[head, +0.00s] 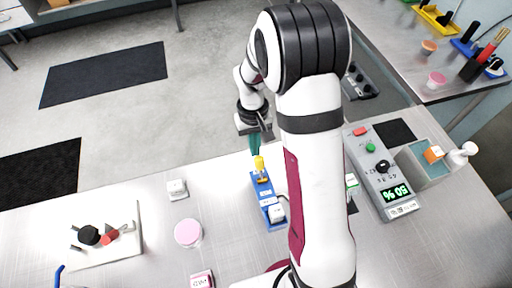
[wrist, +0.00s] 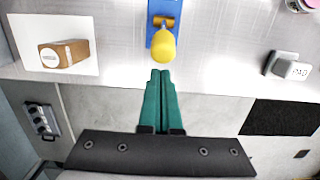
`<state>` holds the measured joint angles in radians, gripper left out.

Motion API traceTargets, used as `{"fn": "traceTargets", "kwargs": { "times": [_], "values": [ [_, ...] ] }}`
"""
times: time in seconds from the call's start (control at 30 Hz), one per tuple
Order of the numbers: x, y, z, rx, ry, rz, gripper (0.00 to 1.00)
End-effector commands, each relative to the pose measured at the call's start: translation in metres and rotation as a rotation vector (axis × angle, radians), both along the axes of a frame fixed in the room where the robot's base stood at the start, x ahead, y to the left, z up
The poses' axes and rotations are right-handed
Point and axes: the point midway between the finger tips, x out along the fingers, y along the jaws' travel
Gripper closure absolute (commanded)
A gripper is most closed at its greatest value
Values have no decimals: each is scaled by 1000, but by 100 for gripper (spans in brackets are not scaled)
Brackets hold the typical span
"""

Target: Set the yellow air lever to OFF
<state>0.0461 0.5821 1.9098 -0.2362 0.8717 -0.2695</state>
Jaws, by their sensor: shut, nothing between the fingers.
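The yellow air lever (head: 259,163) stands on a blue base (head: 263,193) near the far edge of the metal table in the head view. In the wrist view the lever's rounded yellow knob (wrist: 163,46) sits at top centre, on the blue base (wrist: 156,8). My gripper (head: 255,146) has green fingers, shut together and empty. In the wrist view the fingertips (wrist: 160,74) point at the knob and lie just short of it; whether they touch is unclear. The ON and OFF marks cannot be read.
A grey control box (head: 384,172) with a dial and green display stands right of my arm. A white block (head: 177,189) and pink-lidded jar (head: 188,232) stand left of the blue base. A brown block (wrist: 64,54) lies on a white sheet in the wrist view.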

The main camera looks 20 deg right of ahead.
Motion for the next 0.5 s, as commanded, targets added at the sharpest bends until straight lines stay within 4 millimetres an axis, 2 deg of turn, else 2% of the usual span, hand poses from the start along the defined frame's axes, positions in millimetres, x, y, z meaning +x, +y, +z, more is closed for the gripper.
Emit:
{"fn": "traceTargets", "kwargs": {
  "times": [0.13, 0.5],
  "values": [
    [-9, 0, 5, 0, 0, -1, 100],
    [-11, 0, 5, 0, 0, 0, 100]
  ]
}}
